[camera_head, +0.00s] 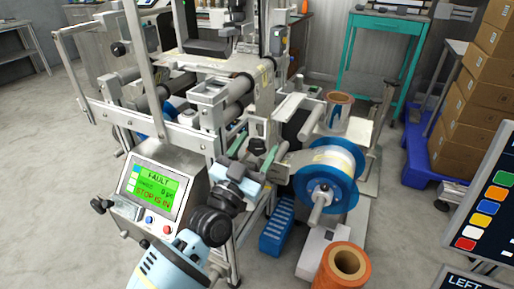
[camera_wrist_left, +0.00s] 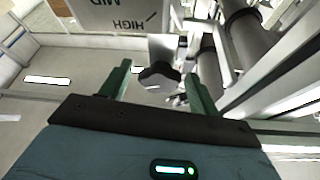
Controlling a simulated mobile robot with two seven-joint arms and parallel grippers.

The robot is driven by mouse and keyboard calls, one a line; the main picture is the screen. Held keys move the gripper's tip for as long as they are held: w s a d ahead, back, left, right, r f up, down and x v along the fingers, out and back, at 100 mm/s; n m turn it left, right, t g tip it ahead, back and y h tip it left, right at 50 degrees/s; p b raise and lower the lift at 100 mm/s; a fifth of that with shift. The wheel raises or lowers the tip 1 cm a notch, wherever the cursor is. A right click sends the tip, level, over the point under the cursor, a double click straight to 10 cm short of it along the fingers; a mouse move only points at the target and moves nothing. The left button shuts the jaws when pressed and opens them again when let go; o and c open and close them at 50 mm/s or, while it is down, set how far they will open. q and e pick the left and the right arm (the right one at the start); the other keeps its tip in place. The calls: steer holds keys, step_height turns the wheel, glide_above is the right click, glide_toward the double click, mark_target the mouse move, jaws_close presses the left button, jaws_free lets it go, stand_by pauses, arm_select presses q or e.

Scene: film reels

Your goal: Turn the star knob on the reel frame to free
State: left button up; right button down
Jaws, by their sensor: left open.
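A black star knob (camera_head: 257,144) sits on the machine frame, left of the blue-flanged reel. In the left wrist view the star knob (camera_wrist_left: 158,76) shows dark and lobed between my fingertips, with a gap on each side. My left gripper (camera_head: 253,152) is open, its green fingers on either side of the knob; it also shows in the left wrist view (camera_wrist_left: 157,72). I see no contact. A plate (camera_wrist_left: 110,14) marked MID and HIGH appears upside down beyond the knob; its pointer setting cannot be read. My right gripper is out of view.
A display box (camera_head: 150,192) reading FAULT stands left of my arm. The blue reel (camera_head: 333,194) and its shaft are close on the right. A blue crate (camera_head: 276,228) and an orange roll (camera_head: 343,270) are lower right. Metal rails and rollers crowd the frame behind.

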arm_select(q)
steer(key=shift+w+d+r, duration=0.2)
steer(key=shift+w, duration=0.15)
steer(key=shift+c, duration=0.3)
